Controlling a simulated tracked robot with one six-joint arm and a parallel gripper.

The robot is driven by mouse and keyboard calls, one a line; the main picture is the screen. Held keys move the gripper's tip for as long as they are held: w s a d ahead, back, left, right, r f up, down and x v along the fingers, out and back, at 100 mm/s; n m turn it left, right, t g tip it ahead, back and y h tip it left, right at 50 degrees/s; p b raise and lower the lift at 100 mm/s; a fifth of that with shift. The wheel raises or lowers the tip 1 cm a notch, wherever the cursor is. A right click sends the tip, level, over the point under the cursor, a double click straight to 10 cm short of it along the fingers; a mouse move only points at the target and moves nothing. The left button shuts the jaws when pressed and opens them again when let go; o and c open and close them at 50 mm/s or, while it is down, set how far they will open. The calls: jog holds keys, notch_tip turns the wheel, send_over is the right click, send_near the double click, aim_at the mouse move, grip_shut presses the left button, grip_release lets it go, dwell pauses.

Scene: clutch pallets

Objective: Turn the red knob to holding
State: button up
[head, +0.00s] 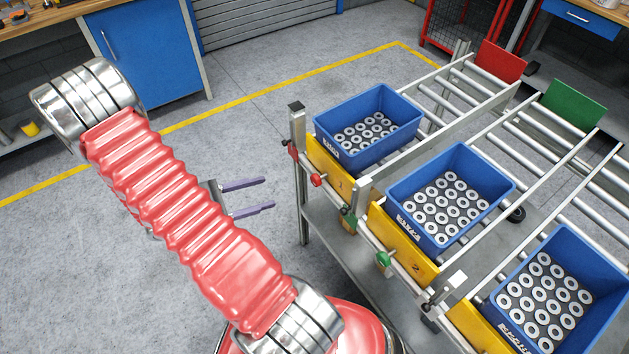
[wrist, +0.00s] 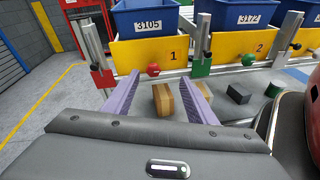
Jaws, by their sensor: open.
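The round red knob (head: 317,180) sits on the front rail under the yellow plate marked 1 (head: 326,169). In the wrist view the red knob (wrist: 153,70) appears between and just beyond my two purple fingers. My gripper (head: 267,194) is open and empty, with its fingers pointing at the rack from the left. In the head view a clear gap separates the fingertips from the knob. In the wrist view my gripper (wrist: 160,78) spreads wide around the knob's line. No "holding" mark can be read.
A green knob (head: 383,259) sits on the rail under plate 2 (head: 404,243). Blue crates of rings (head: 360,158) stand on the roller lanes. A metal post with a red bracket (wrist: 103,76) stands left of the red knob. Boxes (wrist: 165,103) lie lower down. The floor left of the rack is clear.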

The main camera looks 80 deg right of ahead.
aim_at(313, 181)
jog(key=s+d+f+n+h, duration=0.3)
jog(key=f, duration=0.4)
jog(key=shift+d+n, duration=0.35)
jog(key=shift+n, duration=0.05)
jog(key=shift+s+f, duration=0.1)
jog(key=shift+x, duration=6.8)
grip_shut()
jog(key=shift+a, duration=0.2)
jog(key=shift+d, duration=0.15)
